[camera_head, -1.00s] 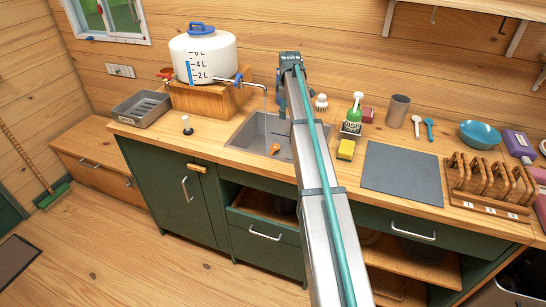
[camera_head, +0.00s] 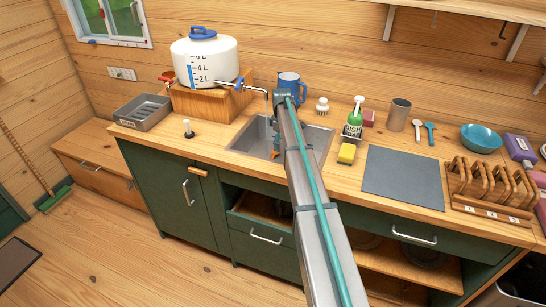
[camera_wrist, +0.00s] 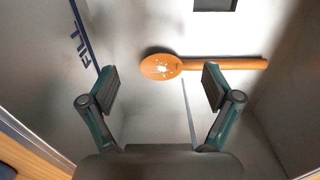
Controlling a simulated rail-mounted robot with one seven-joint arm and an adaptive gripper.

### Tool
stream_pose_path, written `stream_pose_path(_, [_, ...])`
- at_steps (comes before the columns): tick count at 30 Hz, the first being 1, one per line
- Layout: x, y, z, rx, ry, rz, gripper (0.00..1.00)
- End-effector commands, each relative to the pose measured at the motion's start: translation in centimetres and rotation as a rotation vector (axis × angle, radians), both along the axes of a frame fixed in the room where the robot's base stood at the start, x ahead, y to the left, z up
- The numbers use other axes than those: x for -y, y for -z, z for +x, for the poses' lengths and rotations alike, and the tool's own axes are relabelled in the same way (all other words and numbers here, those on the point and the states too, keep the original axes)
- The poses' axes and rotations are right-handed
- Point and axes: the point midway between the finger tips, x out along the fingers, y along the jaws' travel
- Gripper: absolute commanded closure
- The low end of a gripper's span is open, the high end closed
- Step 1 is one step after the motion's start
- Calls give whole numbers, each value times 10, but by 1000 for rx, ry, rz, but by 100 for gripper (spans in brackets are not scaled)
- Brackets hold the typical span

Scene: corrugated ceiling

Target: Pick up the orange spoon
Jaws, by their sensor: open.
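The orange spoon (camera_wrist: 240,63) lies flat on the grey sink floor in the wrist view. Its handle points right and its speckled bowl points left. A small orange patch of it (camera_head: 276,154) shows in the sink in the head view, mostly hidden by my arm. My gripper (camera_wrist: 160,87) is open and empty, with its fingers spread. In the wrist view the bowl sits between and just above the fingertips, and the handle runs past the right finger. I see no contact; the exact height gap cannot be told.
The sink (camera_head: 250,133) has steep walls around my gripper, with a blue "FILL" line. A tap (camera_head: 258,90) from the white water tank (camera_head: 204,62) hangs over its left. A blue mug (camera_head: 289,83) stands behind; a yellow sponge (camera_head: 347,153) lies right.

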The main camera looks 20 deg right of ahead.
Motion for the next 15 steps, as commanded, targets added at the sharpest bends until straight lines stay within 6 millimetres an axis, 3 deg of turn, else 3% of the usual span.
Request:
stream_pose_path(9, [-2,38,1,-1,0,1,11])
stream_pose_path(15, [-2,41,1,0,0,0,11])
